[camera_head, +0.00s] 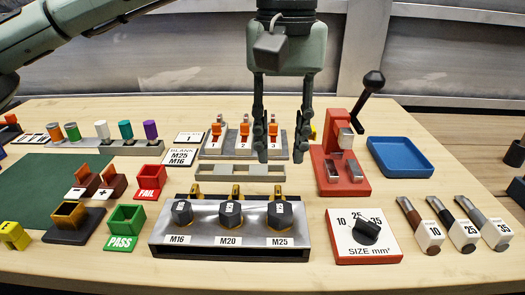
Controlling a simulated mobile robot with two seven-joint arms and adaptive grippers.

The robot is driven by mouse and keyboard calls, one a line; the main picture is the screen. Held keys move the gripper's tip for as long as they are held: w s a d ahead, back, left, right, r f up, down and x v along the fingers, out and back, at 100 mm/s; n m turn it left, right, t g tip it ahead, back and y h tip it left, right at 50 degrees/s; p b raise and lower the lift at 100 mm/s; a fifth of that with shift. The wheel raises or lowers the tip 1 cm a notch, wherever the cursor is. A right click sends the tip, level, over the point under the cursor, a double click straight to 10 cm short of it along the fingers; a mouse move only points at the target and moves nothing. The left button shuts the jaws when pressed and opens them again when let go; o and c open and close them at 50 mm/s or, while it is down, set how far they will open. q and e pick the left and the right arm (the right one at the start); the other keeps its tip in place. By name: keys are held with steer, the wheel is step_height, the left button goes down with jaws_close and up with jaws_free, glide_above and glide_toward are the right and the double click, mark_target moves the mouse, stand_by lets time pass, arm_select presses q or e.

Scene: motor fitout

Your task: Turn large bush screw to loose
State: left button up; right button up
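A black box with a silver top (195,240) stands at the front middle of the table. It carries three dark knob-like screws: M16 (181,213), M20 (230,214) and, at the right, the large M25 screw (280,216). Brass-coloured pieces stick up behind them. My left gripper (281,155) points straight down, above and behind the M25 screw, apart from it. Its two fingers are spread with nothing between them. Two dark tips at the right picture edge look like the fingers of my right gripper (514,171), apart and empty; the rest is out of view.
A red press (333,164) with a raised black-knobbed lever stands right of the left gripper. A grey rack (216,172) with orange numbered pieces is behind the fingers. A red size dial box (345,232), blue tray (400,155) and green PASS bin (126,219) stand around.

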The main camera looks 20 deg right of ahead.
mark_target(278, 190)
arm_select(q)
steer(key=shift+w, duration=0.35)
steer(key=shift+f, duration=0.25)
steer(key=shift+s+f, duration=0.1)
steer(key=shift+f, duration=3.45)
jaws_close()
